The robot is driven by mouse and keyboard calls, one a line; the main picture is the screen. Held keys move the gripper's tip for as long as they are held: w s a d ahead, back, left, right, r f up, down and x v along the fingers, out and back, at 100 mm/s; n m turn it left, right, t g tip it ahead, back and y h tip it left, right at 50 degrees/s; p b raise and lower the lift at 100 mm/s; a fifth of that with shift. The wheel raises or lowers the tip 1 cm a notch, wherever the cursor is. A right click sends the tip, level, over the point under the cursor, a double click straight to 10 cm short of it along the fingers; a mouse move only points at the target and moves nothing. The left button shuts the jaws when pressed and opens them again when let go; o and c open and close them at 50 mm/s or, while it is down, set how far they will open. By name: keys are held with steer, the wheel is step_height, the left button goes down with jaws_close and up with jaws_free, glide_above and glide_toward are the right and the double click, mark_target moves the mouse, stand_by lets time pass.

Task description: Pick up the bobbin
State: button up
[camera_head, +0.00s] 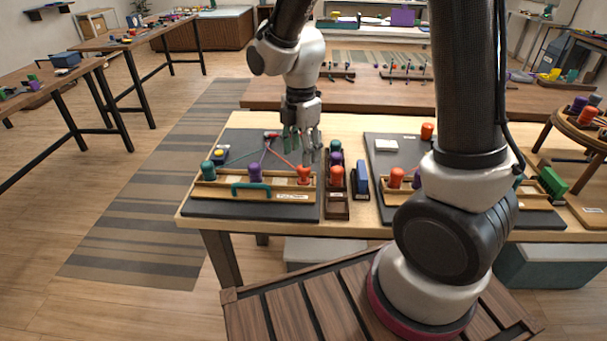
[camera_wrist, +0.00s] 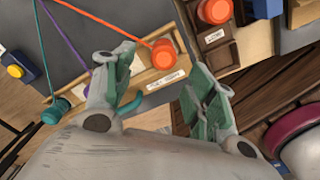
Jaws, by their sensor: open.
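Three corded bobbins sit along a wooden rack (camera_head: 215,190) on the left dark board: a green bobbin (camera_head: 208,170), a purple bobbin (camera_head: 255,172) and an orange bobbin (camera_head: 304,176). My gripper (camera_head: 303,150) is open and empty above the rack's right end, near the orange bobbin. In the wrist view, the orange bobbin (camera_wrist: 163,55) with its red cord lies beyond and between my spread fingers (camera_wrist: 163,75), apart from them. The green bobbin (camera_wrist: 56,110) shows at left. The purple bobbin is mostly hidden behind my left finger there.
A narrow wooden tray (camera_head: 336,210) beside the rack holds loose orange, purple and green bobbins. A blue block (camera_head: 361,178) stands right of it. A teal handle (camera_head: 251,188) is on the rack's front. A second board (camera_head: 400,152) lies to the right, partly behind my arm.

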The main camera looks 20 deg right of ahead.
mark_target(304, 175)
steer(key=f, duration=0.6)
steer(key=shift+d+f, duration=0.2)
steer(key=shift+d, duration=0.15)
steer(key=c, duration=1.1)
